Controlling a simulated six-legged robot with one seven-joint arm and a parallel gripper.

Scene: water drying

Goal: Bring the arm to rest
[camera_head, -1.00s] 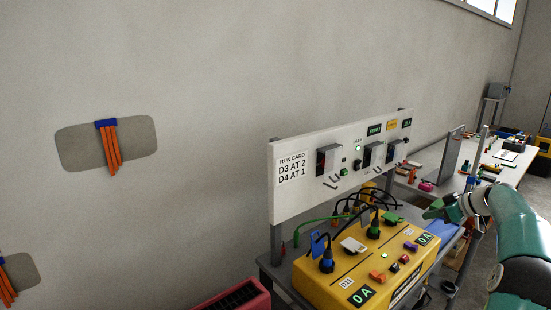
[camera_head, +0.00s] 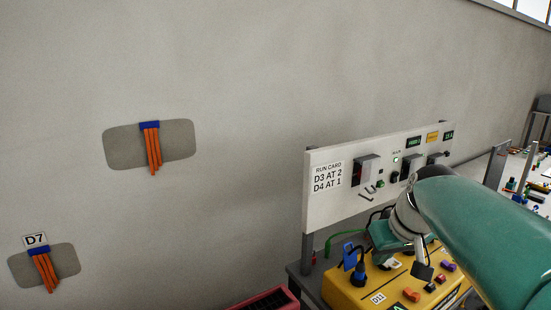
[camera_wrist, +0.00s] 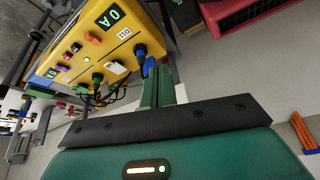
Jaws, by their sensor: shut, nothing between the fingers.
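My green arm (camera_head: 485,225) reaches in from the right of the head view, in front of the yellow box and the panel. Its wrist end is bent down over the yellow box, and the fingertips are hard to make out there. In the wrist view my gripper (camera_wrist: 158,75) shows as two green fingers close together, shut and with nothing held. The yellow box (camera_wrist: 88,50) is at the upper left there, beyond the fingers. I cannot tell the exact gap between gripper and box.
The white run-card panel (camera_head: 319,208) stands behind the yellow box (camera_head: 345,290), which carries plugs and coloured buttons. A red crate (camera_head: 272,301) sits low at the wall. Orange strips (camera_head: 152,148) hang on the wall. Another cluttered table (camera_head: 540,170) is at the right.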

